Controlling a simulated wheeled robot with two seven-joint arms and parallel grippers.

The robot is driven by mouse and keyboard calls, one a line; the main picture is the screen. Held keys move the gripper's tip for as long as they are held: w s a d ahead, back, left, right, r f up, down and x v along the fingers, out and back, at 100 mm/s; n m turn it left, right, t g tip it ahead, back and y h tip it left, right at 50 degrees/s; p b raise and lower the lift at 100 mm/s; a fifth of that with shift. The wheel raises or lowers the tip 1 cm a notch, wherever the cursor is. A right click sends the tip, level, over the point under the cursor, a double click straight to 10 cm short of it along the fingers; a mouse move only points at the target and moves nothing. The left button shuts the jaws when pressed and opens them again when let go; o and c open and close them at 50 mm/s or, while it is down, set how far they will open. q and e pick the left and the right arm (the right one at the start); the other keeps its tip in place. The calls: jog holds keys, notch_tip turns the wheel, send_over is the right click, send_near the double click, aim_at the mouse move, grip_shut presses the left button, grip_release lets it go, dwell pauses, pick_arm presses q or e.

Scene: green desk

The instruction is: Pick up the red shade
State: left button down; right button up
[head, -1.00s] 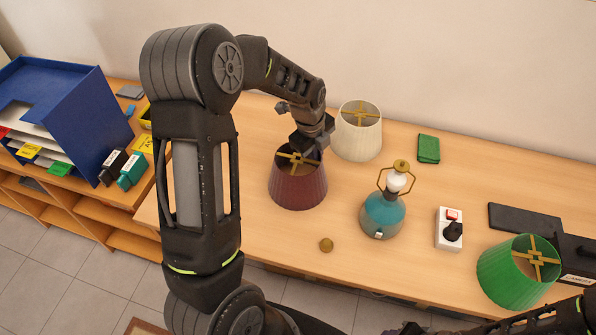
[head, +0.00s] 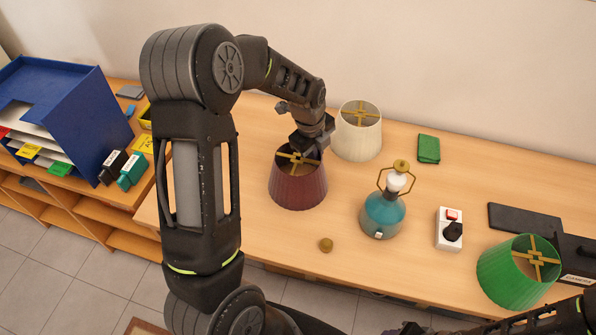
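The red shade (head: 298,190) stands on the wooden desk, left of the teal lamp base. It is dark red with a brass cross frame in its open top. My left gripper (head: 306,152) is at the back part of the shade's top rim, pointing down. Its fingertips are small and partly hidden by the shade, so I cannot tell whether they are open or closed on it. My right arm shows only at the bottom right corner, and its fingers cannot be made out clearly.
A cream shade (head: 358,137) stands close behind the red one. The teal lamp base (head: 382,216) with its bulb is to the right, and a brass knob (head: 326,245) lies in front. A switch box (head: 449,230) and green shade (head: 510,280) are further right. A blue shelf (head: 75,110) is at left.

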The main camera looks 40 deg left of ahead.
pick_arm(q)
jog(key=shift+r, duration=0.1)
dwell(0.4)
notch_tip(320, 180, up, 10)
jog(key=shift+f+b, duration=0.1)
jog(key=shift+b, duration=0.35)
dwell(1.2)
